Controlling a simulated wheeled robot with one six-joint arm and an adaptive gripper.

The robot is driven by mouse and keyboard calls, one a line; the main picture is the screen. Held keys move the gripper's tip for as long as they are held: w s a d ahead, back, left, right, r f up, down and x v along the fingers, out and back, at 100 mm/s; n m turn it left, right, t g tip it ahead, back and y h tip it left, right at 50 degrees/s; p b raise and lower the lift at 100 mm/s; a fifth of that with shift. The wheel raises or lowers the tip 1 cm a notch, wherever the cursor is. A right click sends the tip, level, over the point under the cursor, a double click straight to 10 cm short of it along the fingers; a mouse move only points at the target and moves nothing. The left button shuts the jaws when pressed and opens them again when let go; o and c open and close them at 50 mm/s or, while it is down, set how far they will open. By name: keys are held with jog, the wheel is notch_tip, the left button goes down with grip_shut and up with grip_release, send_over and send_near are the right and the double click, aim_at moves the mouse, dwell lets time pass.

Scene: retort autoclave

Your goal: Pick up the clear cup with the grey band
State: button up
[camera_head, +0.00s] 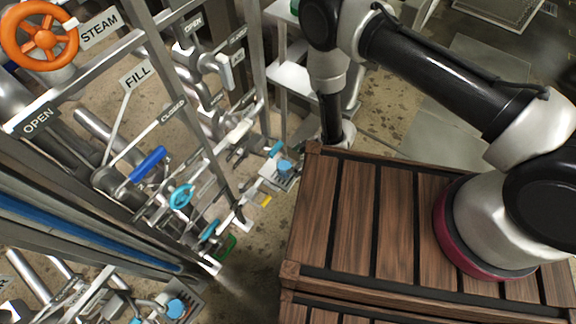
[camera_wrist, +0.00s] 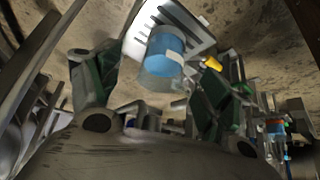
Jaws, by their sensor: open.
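In the wrist view, a clear cup (camera_wrist: 163,63) with a blue upper part stands at the lower edge of a white slotted tray. A pale grey patch, possibly its band, shows on its right side. My gripper (camera_wrist: 162,88) is open, with its dark green-padded fingers to the left and right of the cup. The cup appears beyond the fingertips, and no contact shows. In the head view, a small blue-topped item (camera_head: 285,166) on a pale tray may be this cup. My gripper is not clearly visible there, as my arm runs down behind the wooden crate edge.
A brown slatted wooden platform (camera_head: 355,215) fills the lower right of the head view. Metal pipework with an orange handwheel (camera_head: 40,36), a blue lever (camera_head: 147,164) and labels stands at left. A yellow item (camera_wrist: 212,63) lies right of the cup. Speckled floor shows between.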

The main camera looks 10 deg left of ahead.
aim_at(286, 168)
jog(key=x, duration=0.7)
jog(key=shift+s+f, duration=0.25)
jog(key=shift+s, duration=0.1)
jog(key=shift+c, duration=0.4)
jog(key=c, duration=1.2)
